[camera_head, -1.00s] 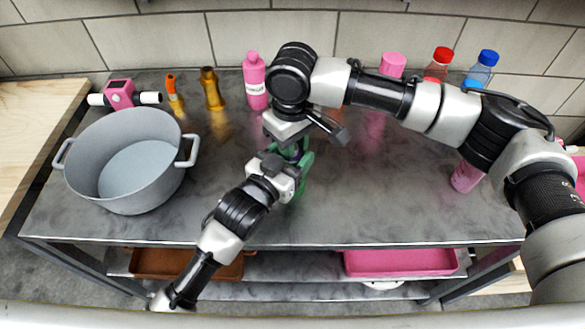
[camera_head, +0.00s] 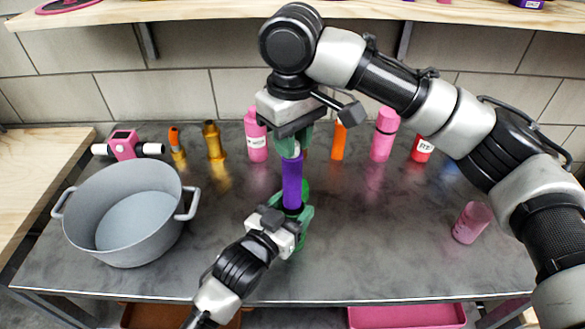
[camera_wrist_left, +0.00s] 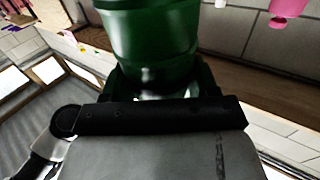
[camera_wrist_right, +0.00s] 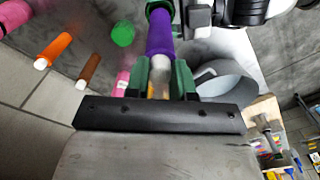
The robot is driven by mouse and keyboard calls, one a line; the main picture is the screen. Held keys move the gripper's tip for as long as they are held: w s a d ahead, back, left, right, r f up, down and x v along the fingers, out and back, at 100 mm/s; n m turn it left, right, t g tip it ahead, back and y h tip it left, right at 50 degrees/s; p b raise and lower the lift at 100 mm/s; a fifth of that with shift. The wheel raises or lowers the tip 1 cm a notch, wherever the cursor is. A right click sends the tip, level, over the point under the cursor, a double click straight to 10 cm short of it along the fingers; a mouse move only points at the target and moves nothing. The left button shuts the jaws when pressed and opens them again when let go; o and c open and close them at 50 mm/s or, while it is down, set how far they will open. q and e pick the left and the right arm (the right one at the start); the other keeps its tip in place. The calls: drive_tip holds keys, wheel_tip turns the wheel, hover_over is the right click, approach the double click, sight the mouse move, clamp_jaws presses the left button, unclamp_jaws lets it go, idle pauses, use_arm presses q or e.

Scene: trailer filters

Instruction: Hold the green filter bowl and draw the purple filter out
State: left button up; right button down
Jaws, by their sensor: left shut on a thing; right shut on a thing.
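The purple filter (camera_head: 292,188) stands upright in the middle of the head view, with a pale upper end. My right gripper (camera_head: 297,146) is shut on that upper end from above, and the right wrist view shows the filter (camera_wrist_right: 160,35) running away from its green fingers (camera_wrist_right: 165,80). My left gripper (camera_head: 296,228), lower down, is shut on the green filter bowl (camera_wrist_left: 150,35), which fills the top of the left wrist view. In the head view the bowl is mostly hidden by my gripper and the filter. I cannot tell whether the filter's lower end is inside the bowl.
A grey pot (camera_head: 128,215) stands at the left of the table. Pink (camera_head: 256,140), orange (camera_head: 338,142) and gold (camera_head: 213,143) items line the back. A pink cup (camera_head: 472,222) stands at the right. A wooden shelf (camera_head: 230,12) runs above. The right-centre tabletop is clear.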

drive_tip(key=shift+r, duration=1.8)
use_arm(q)
drive_tip(key=o, duration=1.1)
drive_tip(key=shift+c, duration=0.2)
drive_tip(key=shift+s, duration=0.1)
